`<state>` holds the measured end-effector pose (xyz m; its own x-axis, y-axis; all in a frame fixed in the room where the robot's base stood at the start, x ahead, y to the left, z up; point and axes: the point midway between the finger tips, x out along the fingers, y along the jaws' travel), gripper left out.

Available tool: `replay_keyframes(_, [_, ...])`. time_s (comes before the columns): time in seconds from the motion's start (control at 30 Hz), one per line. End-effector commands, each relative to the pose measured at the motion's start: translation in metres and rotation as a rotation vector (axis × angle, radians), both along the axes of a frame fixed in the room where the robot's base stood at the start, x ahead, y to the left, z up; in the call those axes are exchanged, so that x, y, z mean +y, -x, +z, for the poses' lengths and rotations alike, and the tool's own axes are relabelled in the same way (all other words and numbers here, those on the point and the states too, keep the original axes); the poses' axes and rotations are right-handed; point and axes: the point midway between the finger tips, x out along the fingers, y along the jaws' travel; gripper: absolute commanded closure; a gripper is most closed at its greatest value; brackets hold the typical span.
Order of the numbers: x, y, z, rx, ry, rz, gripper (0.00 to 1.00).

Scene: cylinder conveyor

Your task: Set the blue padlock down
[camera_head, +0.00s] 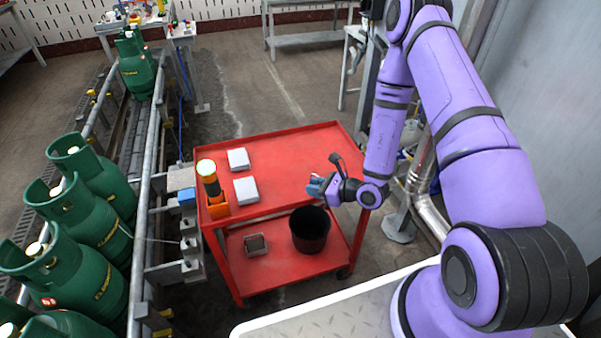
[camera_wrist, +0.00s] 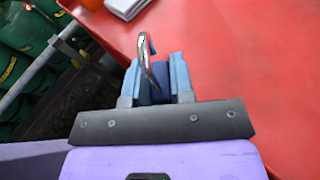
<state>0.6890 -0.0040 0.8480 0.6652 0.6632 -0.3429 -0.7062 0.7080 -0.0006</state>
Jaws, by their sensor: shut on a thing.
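The blue padlock (camera_wrist: 159,72) is between my gripper's two blue-grey fingers in the wrist view, its silver shackle sticking up past the fingertips. My gripper (camera_wrist: 160,82) is shut on the padlock's body, which the fingers partly hide. In the head view my gripper (camera_head: 317,187) is at the right part of the red cart's top (camera_head: 290,165), near its front edge. The padlock is too small there to tell apart from the fingers. I cannot tell how high it is above the red surface.
Two pale boxes (camera_head: 246,190) and an orange-and-black cylinder (camera_head: 209,182) in an orange holder stand on the cart's left side. A black bucket (camera_head: 310,230) and a small box (camera_head: 255,244) are on the lower shelf. Green gas cylinders (camera_head: 92,225) line the conveyor at left. The cart top's middle is clear.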

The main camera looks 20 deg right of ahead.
Motion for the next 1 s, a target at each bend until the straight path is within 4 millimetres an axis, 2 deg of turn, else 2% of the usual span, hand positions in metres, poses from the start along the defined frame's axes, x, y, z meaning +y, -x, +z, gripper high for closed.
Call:
replay_keyframes(0.03, [0.001,-0.013,-0.001,-0.005,0.001,0.001,1.0])
replay_keyframes(0.2, [0.003,-0.052,-0.004,-0.005,0.001,0.003,1.0])
replay_keyframes(0.4, [0.004,-0.087,-0.008,-0.002,0.0,0.002,1.0])
replay_keyframes(0.7, [0.005,-0.107,-0.01,0.0,-0.001,0.002,1.0])
replay_keyframes(0.9, [0.005,-0.106,-0.038,0.002,0.0,0.002,1.0])
replay_keyframes(1.0, [0.005,-0.107,-0.045,0.0,0.0,0.001,1.0])
